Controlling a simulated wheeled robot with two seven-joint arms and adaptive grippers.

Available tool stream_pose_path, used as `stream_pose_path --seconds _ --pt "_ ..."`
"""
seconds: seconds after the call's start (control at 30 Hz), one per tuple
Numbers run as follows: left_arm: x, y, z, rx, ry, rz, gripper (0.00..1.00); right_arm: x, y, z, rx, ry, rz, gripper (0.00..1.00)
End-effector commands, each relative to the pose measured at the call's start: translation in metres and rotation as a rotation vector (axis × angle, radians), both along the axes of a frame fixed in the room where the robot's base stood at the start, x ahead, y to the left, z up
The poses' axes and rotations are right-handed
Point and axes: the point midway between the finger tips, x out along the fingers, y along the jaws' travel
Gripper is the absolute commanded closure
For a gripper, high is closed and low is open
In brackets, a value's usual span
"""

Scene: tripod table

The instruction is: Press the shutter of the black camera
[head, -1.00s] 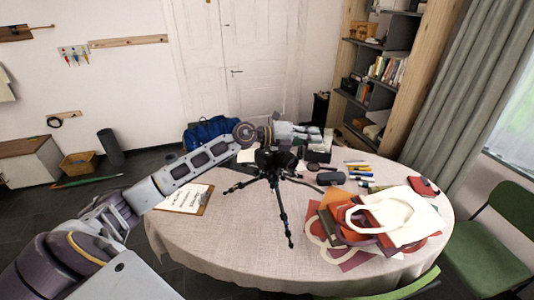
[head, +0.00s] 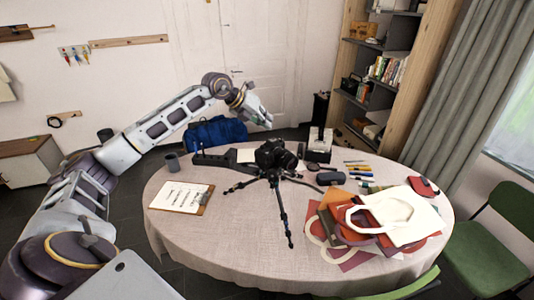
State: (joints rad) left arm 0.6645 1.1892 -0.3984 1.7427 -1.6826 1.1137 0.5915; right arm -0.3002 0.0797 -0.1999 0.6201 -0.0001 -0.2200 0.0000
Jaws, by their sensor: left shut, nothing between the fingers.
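The black camera (head: 275,155) sits on a black tripod (head: 281,208) standing on the round table (head: 225,250). Its lens points to the right and toward the front. My left gripper (head: 264,120) is shut and empty, raised above and behind the camera, slightly to its left and apart from it. The shutter button is too small to make out on the camera's top. My right gripper is not in view.
A white-topped device (head: 319,146) stands right of the camera.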

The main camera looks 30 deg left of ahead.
Motion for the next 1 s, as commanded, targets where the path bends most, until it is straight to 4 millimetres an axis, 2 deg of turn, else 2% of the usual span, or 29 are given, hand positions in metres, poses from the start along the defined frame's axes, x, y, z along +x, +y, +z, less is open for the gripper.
stream_pose_path --seconds 0.57,1.0 --pt "0.0 0.002 -0.003 0.006 0.003 0.004 1.0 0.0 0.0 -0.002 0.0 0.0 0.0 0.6" --pt "0.0 0.002 -0.03 0.005 0.003 0.004 1.0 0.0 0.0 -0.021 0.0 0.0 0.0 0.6"
